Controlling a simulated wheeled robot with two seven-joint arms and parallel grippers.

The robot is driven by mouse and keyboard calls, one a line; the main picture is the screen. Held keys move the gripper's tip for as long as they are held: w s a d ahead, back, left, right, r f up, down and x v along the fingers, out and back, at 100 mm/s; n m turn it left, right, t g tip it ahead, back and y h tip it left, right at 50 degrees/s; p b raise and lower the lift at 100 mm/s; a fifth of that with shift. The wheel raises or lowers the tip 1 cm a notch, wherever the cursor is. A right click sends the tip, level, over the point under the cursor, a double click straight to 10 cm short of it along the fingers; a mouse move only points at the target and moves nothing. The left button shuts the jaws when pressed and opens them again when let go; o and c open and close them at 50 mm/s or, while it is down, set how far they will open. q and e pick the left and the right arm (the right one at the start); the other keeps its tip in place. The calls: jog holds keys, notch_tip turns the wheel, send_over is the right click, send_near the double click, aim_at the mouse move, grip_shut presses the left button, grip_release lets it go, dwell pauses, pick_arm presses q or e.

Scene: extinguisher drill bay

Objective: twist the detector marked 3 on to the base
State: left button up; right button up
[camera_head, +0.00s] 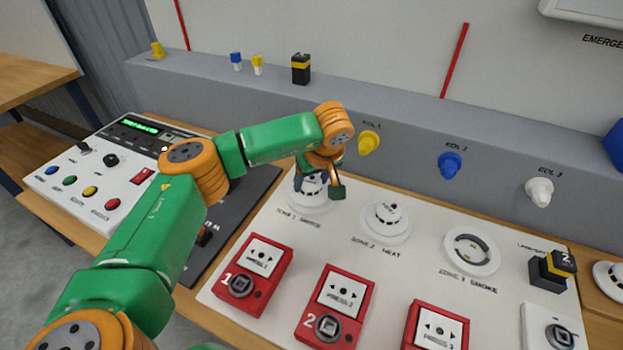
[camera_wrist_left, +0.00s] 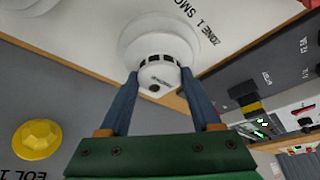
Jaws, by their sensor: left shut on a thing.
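My left gripper (camera_head: 312,190) is shut on the white zone 1 smoke detector (camera_head: 312,183) on the panel. In the left wrist view the blue fingers sit on either side of the detector's head (camera_wrist_left: 160,72), which is seated in its round base (camera_wrist_left: 152,35). The zone 3 base (camera_head: 472,250) is an open white ring with no detector on it. A loose white detector (camera_head: 610,278) lies at the right edge of the head view, partly cut off; its marking cannot be read. My right gripper is not in view.
The zone 2 detector (camera_head: 386,217) sits between zones 1 and 3. Red call points (camera_head: 252,272) line the panel's front. A black and yellow block (camera_head: 550,270) stands right of zone 3. Coloured end-of-line knobs (camera_head: 450,165) stick out from the grey wall behind.

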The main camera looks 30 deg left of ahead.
pick_arm(q)
jog(key=shift+f, duration=0.2)
jog(key=shift+a+m+t+h, duration=0.1)
jog(key=shift+m+t+h, duration=0.3)
jog(key=shift+m, duration=0.8)
jog(key=shift+s+a+m+t+h, duration=0.1)
jog(key=shift+m+t+h, duration=0.3)
jog(key=shift+m, duration=1.15)
jog(key=shift+m+t+h, duration=0.1)
jog(key=shift+m+h, duration=0.6)
jog(key=shift+m, duration=0.85)
jog(key=o, duration=1.5)
jog(key=shift+o, duration=0.2)
